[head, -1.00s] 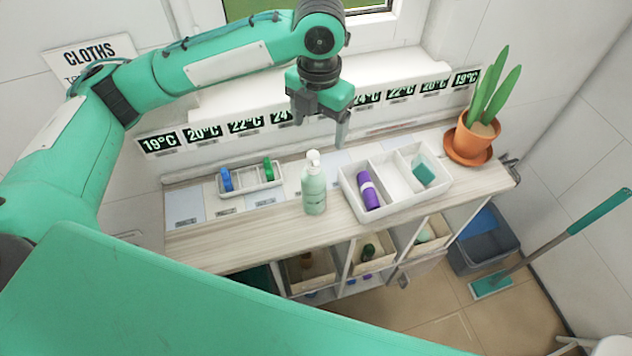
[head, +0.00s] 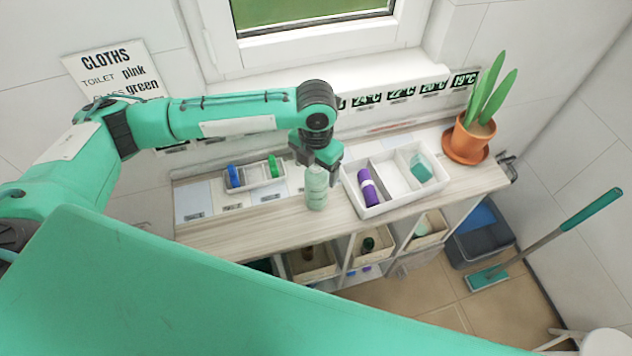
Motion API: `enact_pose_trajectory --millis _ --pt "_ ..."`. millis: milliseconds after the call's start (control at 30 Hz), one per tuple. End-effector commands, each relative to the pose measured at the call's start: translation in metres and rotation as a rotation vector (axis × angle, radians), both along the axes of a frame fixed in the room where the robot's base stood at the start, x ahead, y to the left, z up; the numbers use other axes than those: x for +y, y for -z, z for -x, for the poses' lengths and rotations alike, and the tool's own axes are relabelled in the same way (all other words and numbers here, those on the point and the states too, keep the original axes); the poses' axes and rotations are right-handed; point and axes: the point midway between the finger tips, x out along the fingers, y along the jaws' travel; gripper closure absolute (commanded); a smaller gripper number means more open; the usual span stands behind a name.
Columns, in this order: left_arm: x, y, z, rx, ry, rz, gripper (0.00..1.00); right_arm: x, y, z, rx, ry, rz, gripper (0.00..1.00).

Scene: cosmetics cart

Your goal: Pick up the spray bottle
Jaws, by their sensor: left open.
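The spray bottle (head: 316,190) is pale green and stands upright on the wooden shelf top, left of the white divided tray. My left gripper (head: 317,168) is open and pointing down right at the bottle's top. It hides the bottle's white pump head. I cannot tell whether the fingers touch the bottle. My right gripper is not in view.
The white tray (head: 398,203) holds a purple bottle (head: 368,187) and a teal item (head: 420,168). A small tray (head: 255,177) with blue and green items is left of the bottle. A potted plant (head: 466,146) stands at the right end. The shelf's front left is clear.

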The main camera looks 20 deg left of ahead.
Motion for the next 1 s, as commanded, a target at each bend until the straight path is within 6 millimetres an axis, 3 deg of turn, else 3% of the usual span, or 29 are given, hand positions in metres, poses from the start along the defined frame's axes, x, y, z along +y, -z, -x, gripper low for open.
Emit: enact_pose_trajectory --millis 200,600,1000 --pt "-0.0003 0.0012 -0.0002 -0.001 0.000 0.000 0.23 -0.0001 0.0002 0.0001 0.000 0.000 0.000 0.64" --pt "-0.0002 0.0008 -0.0002 -0.001 0.000 0.000 1.00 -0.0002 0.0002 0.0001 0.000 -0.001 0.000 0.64" --pt "-0.0005 -0.0060 -0.0010 -0.002 0.000 0.002 1.00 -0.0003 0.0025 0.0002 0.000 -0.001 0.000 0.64"
